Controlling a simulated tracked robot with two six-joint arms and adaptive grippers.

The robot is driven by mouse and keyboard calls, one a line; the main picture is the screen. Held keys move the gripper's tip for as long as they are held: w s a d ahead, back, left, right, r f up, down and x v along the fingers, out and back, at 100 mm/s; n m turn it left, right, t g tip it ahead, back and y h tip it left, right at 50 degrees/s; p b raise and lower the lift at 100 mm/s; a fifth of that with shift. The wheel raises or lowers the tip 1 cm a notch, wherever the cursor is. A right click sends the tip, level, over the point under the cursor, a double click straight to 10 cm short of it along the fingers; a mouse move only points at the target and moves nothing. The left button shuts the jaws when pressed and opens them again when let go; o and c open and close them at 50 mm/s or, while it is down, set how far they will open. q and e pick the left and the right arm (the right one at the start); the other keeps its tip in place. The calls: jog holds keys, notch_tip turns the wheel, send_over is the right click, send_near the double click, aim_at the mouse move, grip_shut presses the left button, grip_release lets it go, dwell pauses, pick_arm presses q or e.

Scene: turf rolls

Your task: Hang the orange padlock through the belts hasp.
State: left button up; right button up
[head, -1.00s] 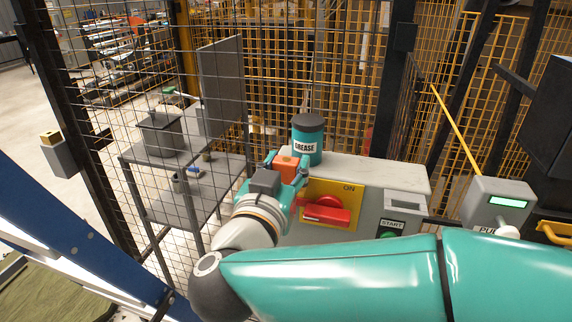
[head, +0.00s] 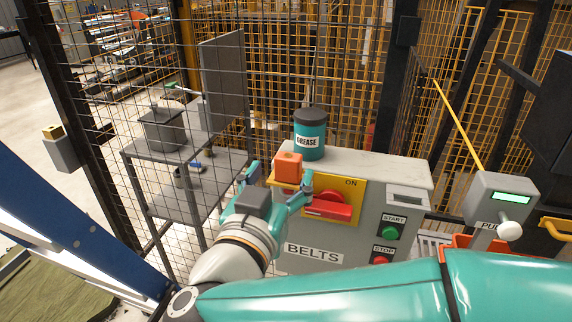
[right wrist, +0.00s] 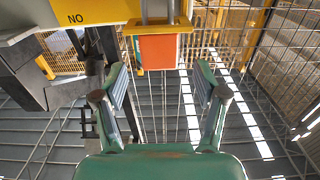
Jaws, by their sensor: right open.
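The orange padlock (head: 288,167) is at the left end of the yellow switch plate (head: 350,188), on the grey cabinet marked BELTS. In the right wrist view, the padlock body (right wrist: 157,52) is beside a narrow yellow tab (right wrist: 157,27), with grey shackle legs (right wrist: 172,10) at the tab. I cannot tell for certain whether the shackle passes through the hasp hole. My right gripper (head: 280,178) is open and empty, its fingers spread to either side of the padlock and backed off from it. My left gripper is not in view.
A red switch handle (head: 328,207) is close to the right finger. A GREASE can (head: 310,138) stands on the cabinet top. START (head: 390,233) and STOP buttons are at right. Wire mesh and a grey shelf (head: 165,150) stand at left.

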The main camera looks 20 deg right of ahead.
jog(key=v, duration=0.7)
jog(key=shift+s, duration=0.2)
jog(key=shift+a+f, duration=0.1)
jog(key=shift+a, duration=0.05)
